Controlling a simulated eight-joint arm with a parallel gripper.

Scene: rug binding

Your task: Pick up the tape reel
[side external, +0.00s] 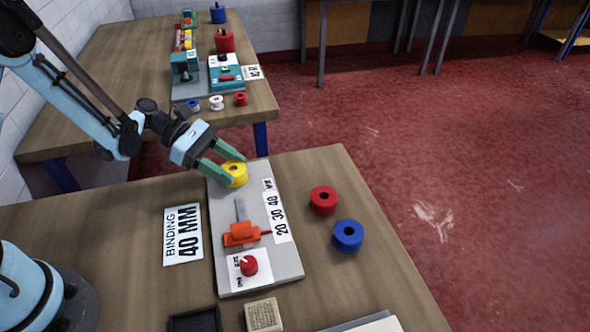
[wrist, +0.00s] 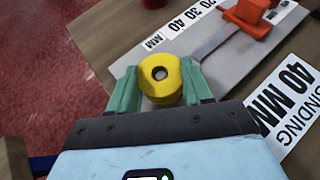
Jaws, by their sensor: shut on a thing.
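A yellow tape reel (side external: 235,174) with a hole through its middle is at the far end of the grey board (side external: 224,207). My gripper (side external: 231,165) has its green fingers on either side of it and is shut on it. In the wrist view the yellow reel (wrist: 160,76) sits between the two green fingers (wrist: 160,88), its hole facing up. I cannot tell whether the reel touches the board. A red reel (side external: 323,200) and a blue reel (side external: 347,236) lie on the table to the right of the board.
The board carries an orange slider (side external: 241,234), a red knob (side external: 249,265) and a 20 30 40 MM scale (side external: 277,215). A "BINDING 40 MM" card (side external: 182,234) lies left of it. A small woven block (side external: 263,315) is in front. A second table (side external: 120,75) with similar equipment stands behind.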

